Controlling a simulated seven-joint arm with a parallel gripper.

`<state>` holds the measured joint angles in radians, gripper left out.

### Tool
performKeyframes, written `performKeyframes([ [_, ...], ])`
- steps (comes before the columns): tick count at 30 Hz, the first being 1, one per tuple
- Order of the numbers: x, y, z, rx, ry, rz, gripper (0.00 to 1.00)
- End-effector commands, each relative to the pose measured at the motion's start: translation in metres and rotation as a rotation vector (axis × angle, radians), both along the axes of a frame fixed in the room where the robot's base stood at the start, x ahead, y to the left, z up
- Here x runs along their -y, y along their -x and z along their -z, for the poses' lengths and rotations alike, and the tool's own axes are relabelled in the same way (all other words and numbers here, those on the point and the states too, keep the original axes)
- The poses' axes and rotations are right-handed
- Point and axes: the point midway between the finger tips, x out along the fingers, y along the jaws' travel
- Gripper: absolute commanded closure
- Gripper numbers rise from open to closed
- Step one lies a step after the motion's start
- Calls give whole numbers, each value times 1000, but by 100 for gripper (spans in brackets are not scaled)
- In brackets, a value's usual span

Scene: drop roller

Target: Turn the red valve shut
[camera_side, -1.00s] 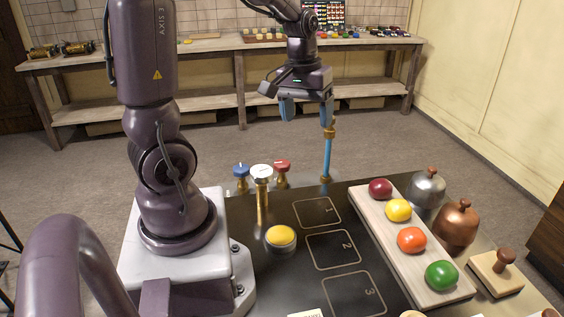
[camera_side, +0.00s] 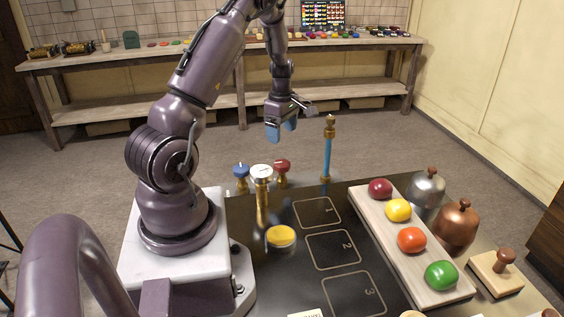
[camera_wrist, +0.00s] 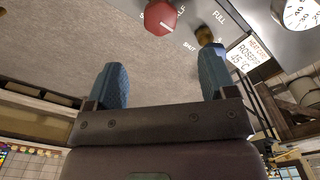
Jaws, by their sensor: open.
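The red valve (camera_side: 282,166) has a round red knob on a brass stem and stands at the back edge of the dark table, right of the white-topped valve (camera_side: 261,173). My gripper (camera_side: 281,133), with blue fingers, hangs above the red valve, apart from it, and is open and empty. In the wrist view the red valve (camera_wrist: 161,17) shows at the top edge, beyond and between the two spread blue fingers of my gripper (camera_wrist: 162,82). Lettering including "FULL" and "SHUT" lies beside it.
A blue valve (camera_side: 241,171) stands to the left. A tall blue tube with brass ends (camera_side: 327,150) stands close on the right. A yellow button (camera_side: 281,237) and numbered squares (camera_side: 333,249) are nearer. A board of coloured domes (camera_side: 362,205) lies at right.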

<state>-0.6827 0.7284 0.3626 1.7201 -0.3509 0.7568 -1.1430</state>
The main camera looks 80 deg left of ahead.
Motion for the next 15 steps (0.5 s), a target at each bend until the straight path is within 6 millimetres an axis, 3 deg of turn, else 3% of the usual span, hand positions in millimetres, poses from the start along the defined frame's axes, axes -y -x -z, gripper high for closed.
performKeyframes([
  [9, 1, 1, 68, -2, 4, 2, 22],
  [15, 0, 1, 96, -2, 2, 3, 22],
])
